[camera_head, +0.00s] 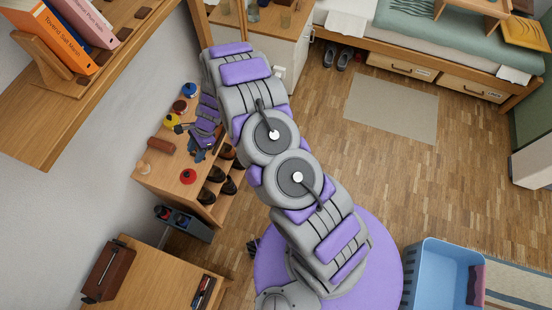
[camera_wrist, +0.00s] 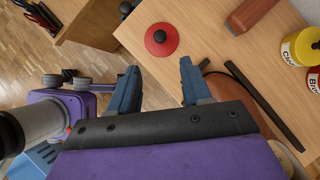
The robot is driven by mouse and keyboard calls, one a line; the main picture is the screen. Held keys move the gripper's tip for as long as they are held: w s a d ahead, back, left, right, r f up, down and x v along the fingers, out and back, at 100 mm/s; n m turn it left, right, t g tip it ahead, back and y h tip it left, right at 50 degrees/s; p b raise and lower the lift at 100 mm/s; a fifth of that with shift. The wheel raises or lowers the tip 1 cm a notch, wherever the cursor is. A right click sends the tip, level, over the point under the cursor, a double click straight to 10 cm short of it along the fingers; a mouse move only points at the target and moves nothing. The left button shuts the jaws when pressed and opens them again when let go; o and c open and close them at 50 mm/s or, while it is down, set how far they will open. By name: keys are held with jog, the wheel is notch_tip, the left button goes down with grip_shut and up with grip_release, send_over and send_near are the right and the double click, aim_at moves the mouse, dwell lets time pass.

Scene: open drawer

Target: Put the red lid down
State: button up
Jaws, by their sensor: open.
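The red lid (camera_wrist: 161,39), a disc with a dark round knob, lies flat on the wooden top of the shoe rack (camera_wrist: 205,40). In the head view the lid (camera_head: 188,176) is near the front part of that top. My gripper (camera_wrist: 159,66) is open, its two blue-grey fingers apart with nothing held between them. The lid is just beyond the fingertips in the wrist view and apart from them. In the head view my gripper (camera_head: 201,153) is over the rack top, partly hidden by my own arm.
A dark strip (camera_wrist: 264,105) lies near my right finger. Shoes (camera_head: 213,173) fill the shelves below. A wall shelf with books (camera_head: 60,42) is at upper left. Floor to the right is open.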

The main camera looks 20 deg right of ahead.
jog(key=s+d+r+n, duration=0.2)
jog(key=s+r+n, duration=0.1)
jog(key=r, duration=0.6)
jog(key=s+d+r+n+g+h, duration=0.1)
jog(key=s+r+n, duration=0.25)
jog(key=r, duration=0.55)
jog(key=s+d+r+n, duration=0.2)
jog(key=s+r, duration=0.2)
jog(key=r, duration=0.4)
jog(key=s+d+r+n+h, duration=0.2)
jog(key=s+d+r, duration=0.4)
jog(key=s+d, duration=0.3)
jog(key=s+d+r+n+h, duration=0.3)
jog(key=s+d+r, duration=0.3)
jog(key=s, duration=1)
jog(key=d+n, duration=0.1)
jog(key=d, duration=0.2)
jog(key=shift+d+n+t, duration=0.35)
jog(key=shift+d+t, duration=0.05)
jog(key=shift+a, duration=0.15)
